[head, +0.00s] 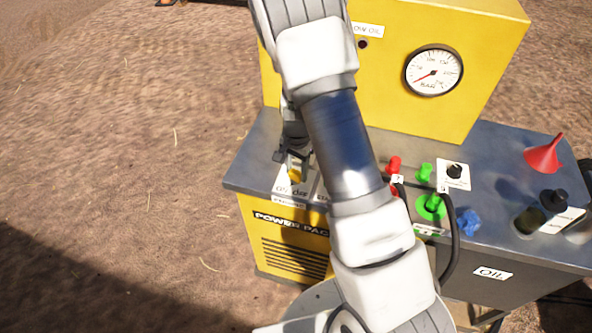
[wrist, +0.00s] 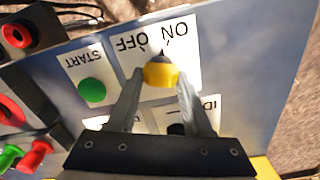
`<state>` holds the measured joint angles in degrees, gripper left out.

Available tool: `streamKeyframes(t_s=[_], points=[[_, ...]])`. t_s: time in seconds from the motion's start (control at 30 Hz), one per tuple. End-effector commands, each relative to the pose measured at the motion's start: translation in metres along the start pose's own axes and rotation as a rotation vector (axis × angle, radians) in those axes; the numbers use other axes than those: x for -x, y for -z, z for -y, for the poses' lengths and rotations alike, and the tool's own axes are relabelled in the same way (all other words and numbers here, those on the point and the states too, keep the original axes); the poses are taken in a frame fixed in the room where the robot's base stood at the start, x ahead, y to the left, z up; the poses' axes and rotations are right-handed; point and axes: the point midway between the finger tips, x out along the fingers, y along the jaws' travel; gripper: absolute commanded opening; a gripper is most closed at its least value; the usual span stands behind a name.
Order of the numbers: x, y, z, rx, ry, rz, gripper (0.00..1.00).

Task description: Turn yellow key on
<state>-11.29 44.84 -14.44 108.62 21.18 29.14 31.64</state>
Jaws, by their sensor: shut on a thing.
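The yellow key (wrist: 160,75) is a round knob on a white ON/OFF plate (wrist: 188,62) in the wrist view. The plate's lettering is upside down there, with OFF to the left and ON to the right. A dark pointer at the key's far edge points up between the two words. My gripper (wrist: 160,88) is shut on the key, one finger on each side. In the head view my gripper (head: 291,158) is over the left end of the panel, and a bit of the yellow key (head: 296,175) shows below it. My arm hides part of the panel.
A green START button (wrist: 92,90) is left of the key. Red and green couplings (wrist: 22,155) are at lower left. In the head view a gauge (head: 433,72) is on the yellow tank, and a red funnel (head: 545,154) stands at right.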

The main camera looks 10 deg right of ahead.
Motion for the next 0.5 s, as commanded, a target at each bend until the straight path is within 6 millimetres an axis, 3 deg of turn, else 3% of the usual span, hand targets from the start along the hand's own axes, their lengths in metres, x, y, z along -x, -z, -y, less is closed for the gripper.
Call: streamKeyframes(t_s=[0.5], points=[[0.0004, -0.0002, -0.001, -0.2, 0.0, 0.0, 0.0]])
